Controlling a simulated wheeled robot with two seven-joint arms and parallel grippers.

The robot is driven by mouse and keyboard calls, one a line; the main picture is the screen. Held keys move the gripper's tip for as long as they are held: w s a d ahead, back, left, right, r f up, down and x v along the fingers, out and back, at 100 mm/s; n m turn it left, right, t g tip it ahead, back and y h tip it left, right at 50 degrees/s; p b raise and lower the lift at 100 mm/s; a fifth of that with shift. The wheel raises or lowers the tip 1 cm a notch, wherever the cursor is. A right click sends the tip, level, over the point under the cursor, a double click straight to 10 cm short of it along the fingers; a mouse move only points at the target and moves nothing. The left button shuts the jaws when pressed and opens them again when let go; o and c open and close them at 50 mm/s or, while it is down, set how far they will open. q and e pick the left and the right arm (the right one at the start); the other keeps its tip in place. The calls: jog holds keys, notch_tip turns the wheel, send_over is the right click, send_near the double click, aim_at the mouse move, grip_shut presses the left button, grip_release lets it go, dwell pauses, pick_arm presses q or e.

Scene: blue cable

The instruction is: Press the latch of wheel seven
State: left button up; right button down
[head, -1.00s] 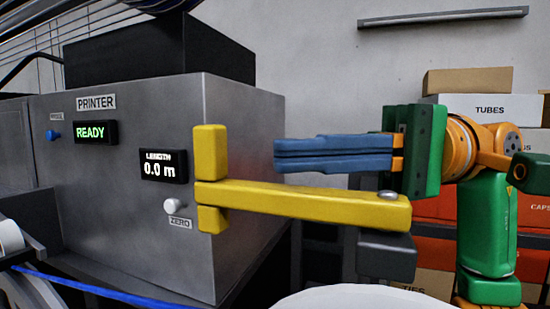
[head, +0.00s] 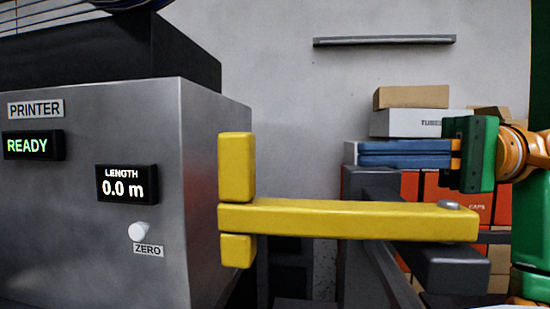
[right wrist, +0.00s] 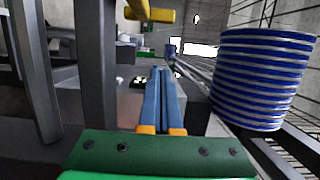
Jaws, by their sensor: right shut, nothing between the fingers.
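My right gripper (head: 352,153) shows in the head view with its blue fingers pressed together and nothing between them. It points left, behind and above the right part of a yellow bar (head: 340,219), apart from the printer. In the right wrist view the shut fingers (right wrist: 160,78) point away into the scene. A reel wound with blue cable (right wrist: 262,82) stands to their right, clear of the fingertips. I cannot make out a number seven or a latch on any wheel in these views. My left gripper is not in view.
The grey printer (head: 210,190) reads READY and 0.0 m, with a white ZERO knob (head: 138,231). Boxes (head: 411,97) are stacked at the back right. Dark posts (right wrist: 98,75) stand left of my fingers in the wrist view.

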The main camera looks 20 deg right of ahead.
aim_at(341, 204)
jog(key=shift+s+d, duration=0.25)
jog(key=shift+s, duration=0.05)
jog(key=shift+w+a+f+b, duration=0.1)
jog(key=shift+a+f+b, duration=0.05)
jog(key=shift+a+b, duration=0.2)
pick_arm(q)
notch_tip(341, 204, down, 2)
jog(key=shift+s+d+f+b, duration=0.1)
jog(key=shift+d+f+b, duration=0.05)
jog(key=shift+b, duration=0.65)
pick_arm(e)
jog(key=a, duration=1.1)
jog(key=shift+w+a, duration=0.2)
jog(key=shift+a, duration=0.05)
